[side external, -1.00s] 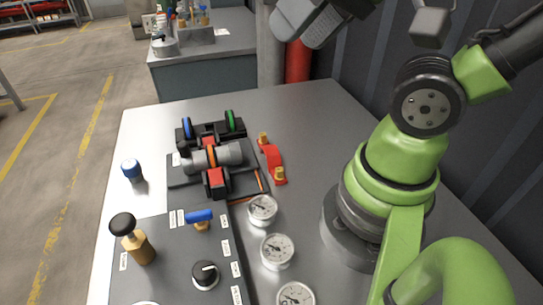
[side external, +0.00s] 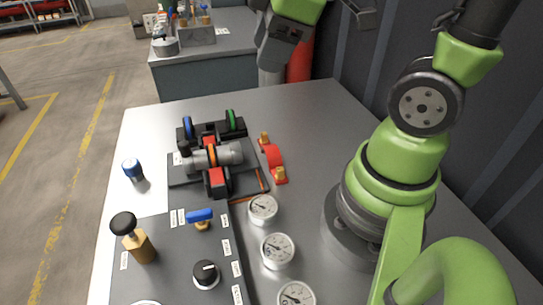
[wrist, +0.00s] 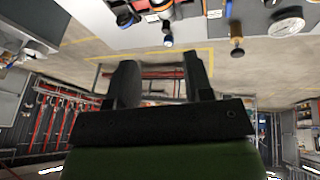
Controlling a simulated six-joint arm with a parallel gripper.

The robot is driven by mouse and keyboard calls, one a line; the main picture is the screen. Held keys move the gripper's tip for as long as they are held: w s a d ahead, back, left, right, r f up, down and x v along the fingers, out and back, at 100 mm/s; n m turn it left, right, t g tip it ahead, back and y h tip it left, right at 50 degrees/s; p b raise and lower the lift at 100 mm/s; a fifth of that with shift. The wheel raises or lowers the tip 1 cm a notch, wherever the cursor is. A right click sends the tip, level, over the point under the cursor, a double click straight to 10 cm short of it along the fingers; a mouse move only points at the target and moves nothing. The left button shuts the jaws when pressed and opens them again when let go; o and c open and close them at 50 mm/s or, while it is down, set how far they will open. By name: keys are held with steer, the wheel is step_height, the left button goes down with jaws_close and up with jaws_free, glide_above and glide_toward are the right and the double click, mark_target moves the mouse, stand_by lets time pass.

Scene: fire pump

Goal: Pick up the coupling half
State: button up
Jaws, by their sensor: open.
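The black fixture (side external: 177,178) on the table holds a grey cylindrical body with an orange ring (side external: 212,156) around its middle, between red blocks. Its right grey half (side external: 229,153) looks like a coupling half, but I cannot tell for sure which part the task means. The fixture shows only partly at the top of that view.
A red part with brass ends (side external: 273,158) lies right of the fixture. A small blue-capped cylinder (side external: 133,170) stands at left. In front are a panel with a black-topped brass handle (side external: 133,238), a blue valve (side external: 199,216), a knob (side external: 206,274) and several gauges (side external: 277,250).

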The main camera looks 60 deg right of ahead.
steer(key=w+d+f+n+g, duration=0.2)
steer(key=w+d+f+n, duration=0.15)
steer(key=f+n, duration=0.45)
steer(key=n+g, duration=0.3)
steer(key=n, duration=0.8)
glide_above(271, 148)
step_height(271, 148, down, 7)
steer(key=shift+n, duration=0.3)
step_height(271, 148, down, 4)
steer(key=shift+f, duration=3.2)
steer(key=c, duration=0.8)
